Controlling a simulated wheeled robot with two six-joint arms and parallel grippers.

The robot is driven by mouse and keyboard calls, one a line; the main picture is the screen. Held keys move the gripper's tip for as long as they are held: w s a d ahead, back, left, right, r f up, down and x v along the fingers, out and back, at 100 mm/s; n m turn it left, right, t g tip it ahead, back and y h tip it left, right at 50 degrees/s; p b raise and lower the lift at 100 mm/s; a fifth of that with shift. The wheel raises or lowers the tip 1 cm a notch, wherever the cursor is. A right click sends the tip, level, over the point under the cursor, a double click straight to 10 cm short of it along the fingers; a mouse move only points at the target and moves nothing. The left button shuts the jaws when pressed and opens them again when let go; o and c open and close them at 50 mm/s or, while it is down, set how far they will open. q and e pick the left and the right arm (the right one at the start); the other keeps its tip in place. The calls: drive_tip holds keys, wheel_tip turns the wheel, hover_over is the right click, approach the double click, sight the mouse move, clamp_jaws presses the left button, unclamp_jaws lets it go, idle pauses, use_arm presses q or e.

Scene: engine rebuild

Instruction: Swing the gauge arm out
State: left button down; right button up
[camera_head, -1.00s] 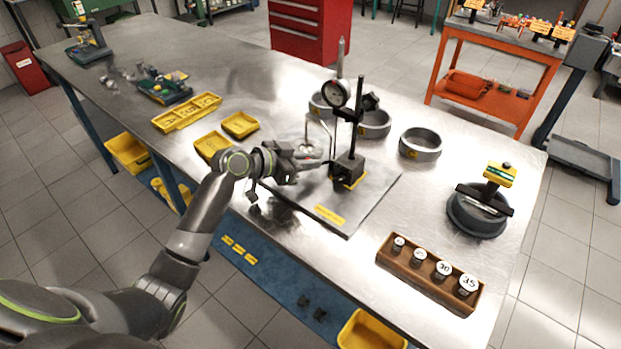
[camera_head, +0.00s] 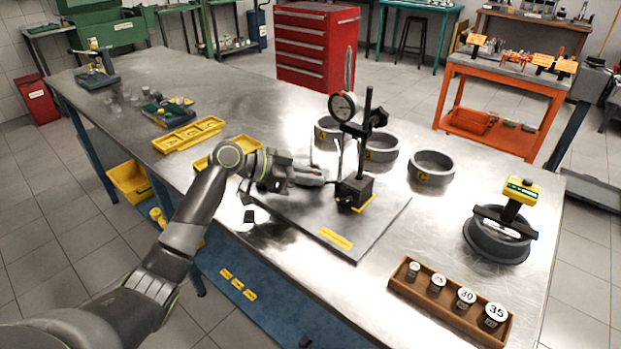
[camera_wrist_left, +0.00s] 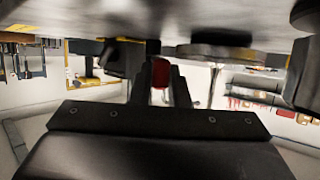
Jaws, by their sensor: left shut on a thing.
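The gauge stand has a black block base (camera_head: 355,191) and an upright black post (camera_head: 366,140) on a grey plate (camera_head: 300,229). A thin bent rod (camera_head: 313,145) shows below the dial. My left gripper (camera_head: 322,178) is just left of the base, low over the plate, its jaws shut on a thin part of the gauge arm. The exact contact is hidden by the fingers. In the left wrist view the fingers (camera_wrist_left: 163,85) are close together. My right gripper is not in view.
Several grey rings, one nearest at right (camera_head: 431,167), stand behind and right of the stand. A wooden block with numbered plugs (camera_head: 450,308) lies at front right, a ring with a yellow-topped gauge (camera_head: 497,240) beyond it. Yellow trays (camera_head: 188,135) lie to the left.

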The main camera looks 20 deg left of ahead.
use_arm(q)
drive_tip(key=c, duration=1.4)
unclamp_jaws()
drive_tip(key=shift+w, duration=0.1)
drive_tip(key=shift+a, duration=0.1)
drive_tip(key=shift+b+v, duration=1.3)
drive_tip(key=shift+v, duration=7.35)
